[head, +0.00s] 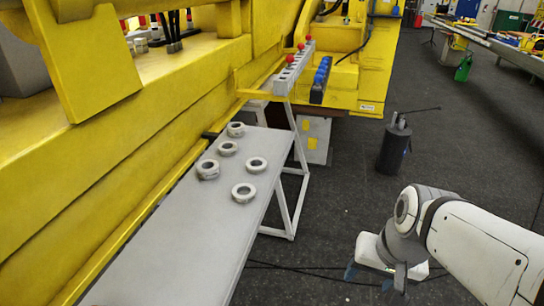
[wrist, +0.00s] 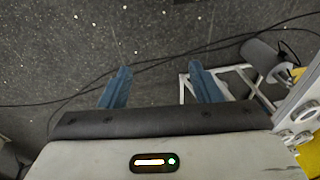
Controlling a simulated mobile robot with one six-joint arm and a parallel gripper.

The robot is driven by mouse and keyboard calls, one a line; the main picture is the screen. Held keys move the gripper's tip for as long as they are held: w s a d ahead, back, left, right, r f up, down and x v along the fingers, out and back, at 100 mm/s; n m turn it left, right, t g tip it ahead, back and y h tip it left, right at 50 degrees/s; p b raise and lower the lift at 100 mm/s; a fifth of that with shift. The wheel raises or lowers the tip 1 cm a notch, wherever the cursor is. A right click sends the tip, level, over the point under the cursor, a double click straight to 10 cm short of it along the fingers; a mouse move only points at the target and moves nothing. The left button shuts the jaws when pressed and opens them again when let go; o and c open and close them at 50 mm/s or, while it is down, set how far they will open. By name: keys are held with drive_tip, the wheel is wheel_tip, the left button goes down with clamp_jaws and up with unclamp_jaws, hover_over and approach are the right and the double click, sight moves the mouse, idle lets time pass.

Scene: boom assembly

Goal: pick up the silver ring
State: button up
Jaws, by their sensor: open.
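Several silver rings lie flat and apart on the grey table in the head view: one at the back (head: 235,129), one just in front of it (head: 228,148), a taller-looking one at the left (head: 208,169), one at the right (head: 256,165) and the nearest one (head: 243,192). I cannot tell which is meant. Some also show at the right edge of the wrist view (wrist: 284,136). My gripper (head: 376,277) is right of the table, over the floor, well apart from the rings. Its blue fingers (wrist: 162,82) are spread and empty, pointing down.
The grey table (head: 165,255) stands on a white frame (head: 289,218) along a large yellow machine (head: 130,130). A dark canister (head: 392,150) stands on the floor beyond my gripper. A rack with red knobs (head: 290,72) is behind the table. The table's near part is clear. Cables cross the floor.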

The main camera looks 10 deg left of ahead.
drive_tip(key=o, duration=0.5)
drive_tip(key=w+a+m+y+p, duration=0.1)
drive_tip(key=a, duration=0.2)
drive_tip(key=w+a+r+m+g+y+p, duration=0.1)
drive_tip(key=a+m+y, duration=0.1)
drive_tip(key=a, duration=0.2)
drive_tip(key=w+a+m+y+p, duration=0.1)
drive_tip(key=a+m+y, duration=0.1)
drive_tip(key=a, duration=0.1)
drive_tip(key=shift+a+r+g, duration=0.25)
drive_tip(key=shift+r+g, duration=0.05)
drive_tip(key=shift+r, duration=0.05)
drive_tip(key=shift+c, duration=0.2)
drive_tip(key=m+t+y+p, duration=0.5)
drive_tip(key=m+y+p, duration=0.1)
drive_tip(key=m, duration=1)
approach(238, 191)
drive_tip(key=shift+p+x, duration=0.9)
drive_tip(key=shift+x, duration=2)
